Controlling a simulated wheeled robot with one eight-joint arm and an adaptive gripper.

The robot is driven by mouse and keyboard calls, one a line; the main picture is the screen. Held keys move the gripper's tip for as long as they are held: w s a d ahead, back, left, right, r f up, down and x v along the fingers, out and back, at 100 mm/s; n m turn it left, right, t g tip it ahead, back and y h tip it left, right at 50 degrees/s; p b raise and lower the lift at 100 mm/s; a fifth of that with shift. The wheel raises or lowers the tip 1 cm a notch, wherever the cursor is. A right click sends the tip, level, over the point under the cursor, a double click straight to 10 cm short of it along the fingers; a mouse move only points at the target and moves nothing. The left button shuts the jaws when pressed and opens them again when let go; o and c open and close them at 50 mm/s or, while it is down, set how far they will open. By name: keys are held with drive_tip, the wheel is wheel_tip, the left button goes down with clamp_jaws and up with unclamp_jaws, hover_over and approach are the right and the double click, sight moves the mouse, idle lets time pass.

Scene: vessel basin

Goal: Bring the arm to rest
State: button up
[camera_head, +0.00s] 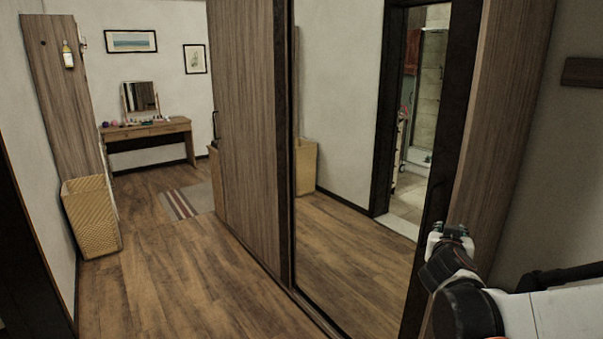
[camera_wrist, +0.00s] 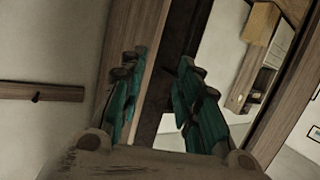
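My gripper (camera_wrist: 158,105) shows in the wrist view with its two green-padded fingers spread apart and nothing between them. In the head view my arm reaches in from the lower right, and my gripper (camera_head: 452,232) is at its far end, small and seen from behind. It is in front of the wooden edge panel (camera_head: 500,130) of the wardrobe; I cannot tell whether it touches the panel. No object is held.
A sliding wooden door (camera_head: 248,130) and a mirror door (camera_head: 340,240) stand close ahead. A wicker basket (camera_head: 92,218) stands at the left wall. A dressing table (camera_head: 148,128) is at the back. The wooden floor (camera_head: 165,290) at left is clear. A wall rack (camera_head: 582,73) hangs at right.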

drive_tip(key=s+a+f+n+g+y, duration=0.2)
drive_tip(key=s+a, duration=0.5)
drive_tip(key=s, duration=0.6)
drive_tip(key=s+a+f+n+g+y, duration=0.3)
drive_tip(key=s+a, duration=0.5)
drive_tip(key=s, duration=0.5)
drive_tip(key=shift+s+f+g+y, duration=0.4)
drive_tip(key=shift+f+g+y, duration=0.2)
drive_tip(key=shift+y, duration=0.5)
drive_tip(key=shift+a, duration=0.1)
